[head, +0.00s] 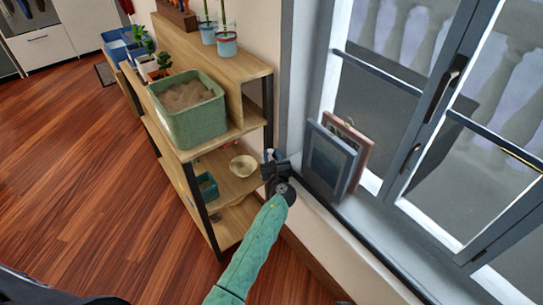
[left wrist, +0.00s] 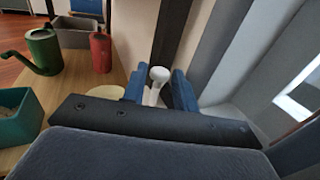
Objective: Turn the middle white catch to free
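A white catch with a round knob and a pale stem (left wrist: 159,75) shows in the left wrist view, between the two blue fingers of my left gripper (left wrist: 160,88). The fingers stand apart, one on each side of it, and I see no clear contact. In the head view my left gripper (head: 271,167) is beside the shelf's right end, near the window sill, and covers most of the catch; a small pale bit (head: 269,153) shows at its tip. Only one white catch is visible, so I cannot tell its place among others. My right gripper is not in view.
A wooden shelf (head: 240,67) stands left, holding a green planter box (head: 190,118) and a cream bowl (head: 243,166). Picture frames (head: 333,158) lean on the sill close right of my gripper. In the left wrist view are a green watering can (left wrist: 43,50) and a red bottle (left wrist: 101,52).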

